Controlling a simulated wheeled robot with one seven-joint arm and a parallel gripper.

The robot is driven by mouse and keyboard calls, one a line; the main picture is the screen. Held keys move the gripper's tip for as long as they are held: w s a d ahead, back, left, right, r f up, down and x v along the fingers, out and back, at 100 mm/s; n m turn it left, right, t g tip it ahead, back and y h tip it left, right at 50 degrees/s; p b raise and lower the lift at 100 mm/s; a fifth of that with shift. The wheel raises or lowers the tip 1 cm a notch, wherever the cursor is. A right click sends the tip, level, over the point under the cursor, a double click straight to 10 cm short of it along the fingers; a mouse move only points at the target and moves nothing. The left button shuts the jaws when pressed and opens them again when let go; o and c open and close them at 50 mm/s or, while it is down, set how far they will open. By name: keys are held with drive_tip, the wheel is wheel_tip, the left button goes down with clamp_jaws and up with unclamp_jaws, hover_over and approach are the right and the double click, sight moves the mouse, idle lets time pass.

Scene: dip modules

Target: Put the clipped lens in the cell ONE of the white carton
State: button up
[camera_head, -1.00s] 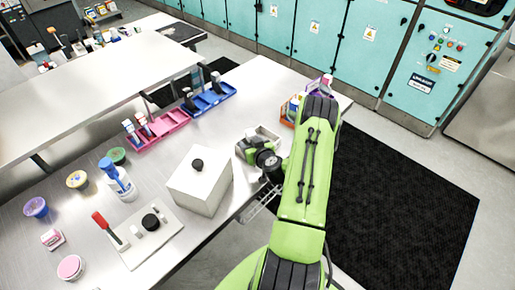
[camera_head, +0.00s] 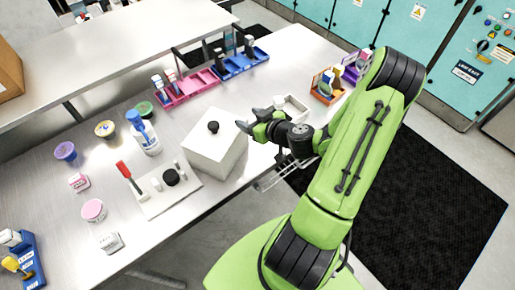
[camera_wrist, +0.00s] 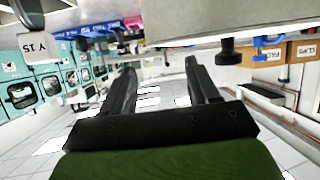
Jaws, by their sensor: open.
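My gripper (camera_head: 259,114) is open and empty, with its two dark fingers spread just right of the white knobbed box. It also shows in the wrist view (camera_wrist: 160,78), with nothing between the fingers. A small open white carton (camera_head: 303,104) stands on the bench behind my gripper and wrist. They hide part of it, so I cannot make out its cells or labels. I cannot pick out the clipped lens for certain in either view.
The white box (camera_head: 207,153) with a black knob stands close to the gripper. Pink (camera_head: 190,91) and blue (camera_head: 240,66) racks stand behind; an orange bin (camera_head: 324,92) is at right. A white plate (camera_head: 160,197) with a red handle, tubs and a spray bottle (camera_head: 145,140) occupy the left.

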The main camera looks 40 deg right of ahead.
drive_tip(key=a+n+g+y, duration=0.1)
drive_tip(key=a, duration=0.1)
drive_tip(key=a+r+n+g+y, duration=0.1)
drive_tip(key=a, duration=0.2)
drive_tip(key=a+r+n+y, duration=0.1)
drive_tip(key=a, duration=0.2)
drive_tip(key=shift+s+a+r+n+g, duration=0.1)
drive_tip(key=shift+a+r+n+g, duration=0.1)
drive_tip(key=shift+a+n+g, duration=0.15)
drive_tip(key=s+a+r+g, duration=0.1)
drive_tip(key=s+a+n+g, duration=0.1)
drive_tip(key=a, duration=0.1)
drive_tip(key=s+a+r+g, duration=0.1)
drive_tip(key=a, duration=0.1)
drive_tip(key=shift+s+r+n, duration=0.25)
drive_tip(key=shift+r, duration=0.05)
drive_tip(key=s+a+r+m+g+h, duration=0.1)
drive_tip(key=s+r+m+h, duration=0.1)
drive_tip(key=s+r, duration=0.4)
drive_tip(key=s+r+m+g+h, duration=0.1)
drive_tip(key=s+r+m, duration=0.3)
drive_tip(key=s, duration=0.7)
wheel_tip(320, 180, up, 2)
drive_tip(key=shift+a+m+h, duration=0.3)
drive_tip(key=shift+a+h, duration=0.1)
drive_tip(key=shift+h, duration=0.2)
